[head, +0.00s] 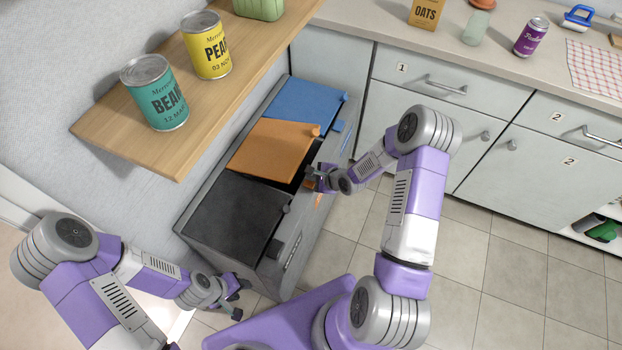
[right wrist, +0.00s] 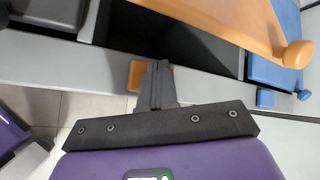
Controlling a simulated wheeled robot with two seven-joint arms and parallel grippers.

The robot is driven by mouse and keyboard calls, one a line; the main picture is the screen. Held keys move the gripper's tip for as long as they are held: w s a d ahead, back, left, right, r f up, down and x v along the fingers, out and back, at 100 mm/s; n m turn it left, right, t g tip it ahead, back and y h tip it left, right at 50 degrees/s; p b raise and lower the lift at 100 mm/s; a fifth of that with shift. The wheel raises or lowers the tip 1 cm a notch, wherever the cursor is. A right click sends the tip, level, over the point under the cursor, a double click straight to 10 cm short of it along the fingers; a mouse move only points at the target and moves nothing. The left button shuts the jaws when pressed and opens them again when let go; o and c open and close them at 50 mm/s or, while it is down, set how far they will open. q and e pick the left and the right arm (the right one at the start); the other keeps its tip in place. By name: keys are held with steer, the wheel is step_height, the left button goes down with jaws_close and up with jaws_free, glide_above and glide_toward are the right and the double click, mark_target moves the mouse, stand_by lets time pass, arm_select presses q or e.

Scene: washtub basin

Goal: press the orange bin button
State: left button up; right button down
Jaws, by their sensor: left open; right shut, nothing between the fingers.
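The orange bin's lid (head: 272,148) sits between the black and blue lids. It is raised at the front, and a dark opening shows below it, also in the right wrist view beside the lid (right wrist: 225,18). The orange button (right wrist: 135,76) is on the bin's grey front rim, partly hidden behind my right fingers. My right gripper (right wrist: 158,70) is shut and empty, its tips at the button; I cannot tell whether they touch it. In the head view the right gripper (head: 311,179) is at the bin front. My left gripper (head: 236,292) is open and empty, low by the black bin.
The black lid (head: 235,217) and blue lid (head: 305,101) are down. A wooden shelf (head: 105,130) with a beans can (head: 155,92) and a peas can (head: 206,45) overhangs the left. Counter drawers (head: 445,85) stand at the right. Tiled floor (head: 490,260) is clear.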

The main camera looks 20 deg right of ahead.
stand_by(0.4)
steer(key=shift+r+p, duration=0.85)
steer(key=shift+r, duration=0.05)
step_height(320, 180, up, 5)
steer(key=p, duration=0.4)
stand_by(0.6)
